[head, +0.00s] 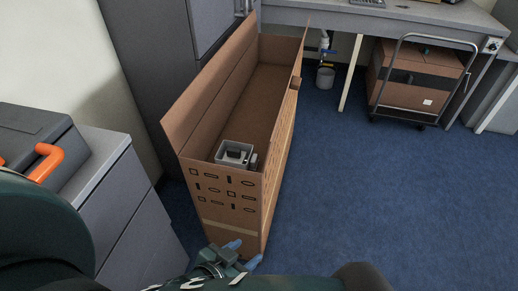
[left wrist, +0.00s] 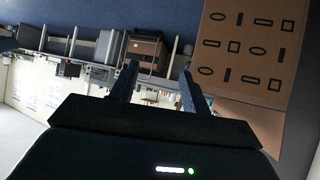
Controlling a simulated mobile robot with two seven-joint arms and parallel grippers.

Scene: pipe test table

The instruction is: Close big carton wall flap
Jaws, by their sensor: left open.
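The big brown carton (head: 225,187) stands on the floor with its top open. Its long left wall flap (head: 205,92) is raised, leaning outward along the left edge. A small flap piece (head: 303,48) sticks up at the far right corner. The right long side shows steeply, so I cannot tell how its flap lies. My left gripper (head: 243,254) is open and empty, low in front of the carton's near end. In the left wrist view, the open fingers (left wrist: 159,72) point past the printed carton face (left wrist: 245,45), which lies to their right. My right gripper does not show.
A grey bin (head: 236,152) lies inside the carton's near end. Grey cabinets stand close on the left (head: 105,190) and behind it (head: 195,25). A cart with a box (head: 418,85) stands at the far right. Blue floor (head: 350,190) is clear on the right.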

